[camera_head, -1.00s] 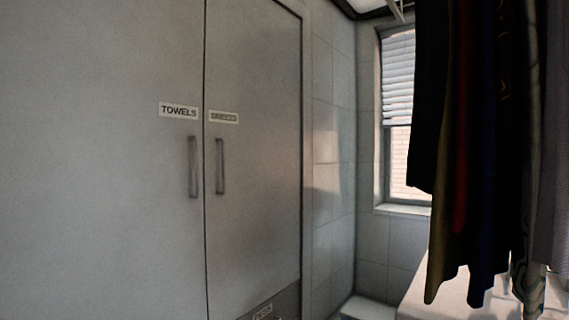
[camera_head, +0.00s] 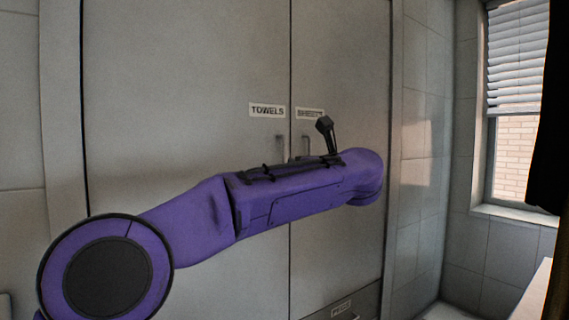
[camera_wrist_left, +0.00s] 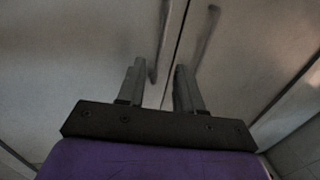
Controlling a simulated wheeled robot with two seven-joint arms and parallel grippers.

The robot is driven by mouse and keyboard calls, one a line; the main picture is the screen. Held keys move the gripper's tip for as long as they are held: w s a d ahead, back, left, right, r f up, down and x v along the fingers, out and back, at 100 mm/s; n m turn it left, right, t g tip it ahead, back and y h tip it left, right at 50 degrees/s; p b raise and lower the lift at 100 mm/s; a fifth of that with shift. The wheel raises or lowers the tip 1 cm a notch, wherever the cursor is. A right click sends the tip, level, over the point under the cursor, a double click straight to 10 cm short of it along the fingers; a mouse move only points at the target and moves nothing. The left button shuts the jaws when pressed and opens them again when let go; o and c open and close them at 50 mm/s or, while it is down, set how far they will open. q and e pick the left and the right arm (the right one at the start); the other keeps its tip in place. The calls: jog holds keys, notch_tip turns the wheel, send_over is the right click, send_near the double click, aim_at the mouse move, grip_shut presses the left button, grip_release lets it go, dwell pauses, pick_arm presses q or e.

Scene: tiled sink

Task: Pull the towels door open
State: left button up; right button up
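The towels door (camera_head: 185,70) is a flat grey panel with a TOWELS label, and it looks closed. Its upright bar handle (camera_head: 279,147) is partly hidden by my left arm in the head view. The handle also shows in the left wrist view (camera_wrist_left: 161,40), left of the door seam. My left gripper (camera_wrist_left: 159,66) is open, pointing at the doors. The handle's lower end appears between the fingertips, near the left finger; I cannot tell whether they touch. My right gripper is not in view.
The sheets door (camera_head: 345,60) adjoins on the right, closed, its handle (camera_wrist_left: 207,37) close to the right finger in the wrist view. A labelled drawer (camera_head: 345,307) is below. A tiled wall and window (camera_head: 515,110) are at right, with dark hanging cloth (camera_head: 556,120) at the edge.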

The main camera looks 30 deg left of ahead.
aim_at(284, 160)
pick_arm(q)
jog(key=p+x, duration=0.4)
jog(key=x, duration=0.5)
jog(key=shift+w+a+r, duration=0.2)
jog(key=shift+w+a, duration=0.1)
jog(key=shift+w+a+f, duration=0.1)
jog(key=shift+w+a, duration=0.1)
jog(key=shift+w+f, duration=0.1)
jog(key=shift+w, duration=0.05)
grip_shut()
jog(key=shift+a, duration=0.15)
dwell(0.4)
